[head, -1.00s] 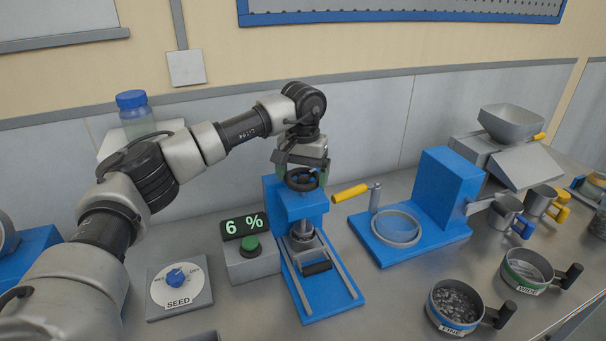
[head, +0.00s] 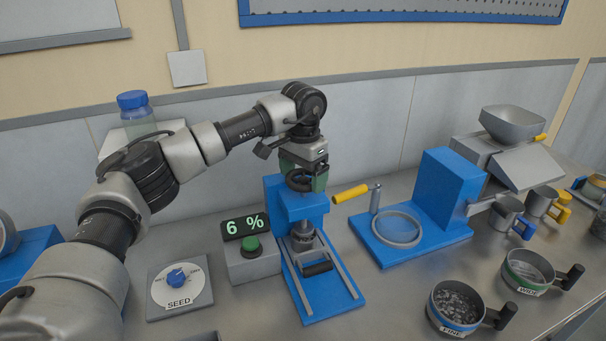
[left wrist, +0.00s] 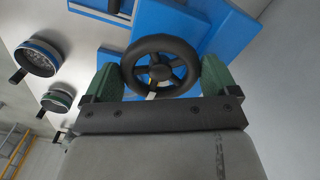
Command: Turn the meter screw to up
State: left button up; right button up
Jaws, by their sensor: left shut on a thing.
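The meter screw is a blue press (head: 297,207) with a black spoked handwheel (head: 296,182) on top. My left gripper (head: 304,177) comes down on the wheel from above. In the left wrist view the wheel (left wrist: 160,67) sits between my two green fingers, which are shut on opposite sides of its rim. Below the press head, a round metal part sits over the blue base. A display (head: 244,226) beside the press reads 6 %. My right gripper is not in view.
A green button (head: 251,245) sits below the display, and a SEED dial (head: 178,278) with a blue knob is at left. FINE (head: 457,307) and WIDE (head: 528,271) pans are at the front right.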

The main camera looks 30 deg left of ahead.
aim_at(303, 177)
pick_arm(q)
jog(key=shift+w+r, duration=0.1)
jog(key=shift+r, duration=0.2)
jog(key=o, duration=0.7)
jog(key=shift+c, duration=0.2)
jog(key=shift+f, duration=0.15)
jog(key=shift+r, duration=0.4)
notch_tip(303, 177, up, 10)
jog(key=b, duration=0.1)
jog(key=shift+b, duration=0.4)
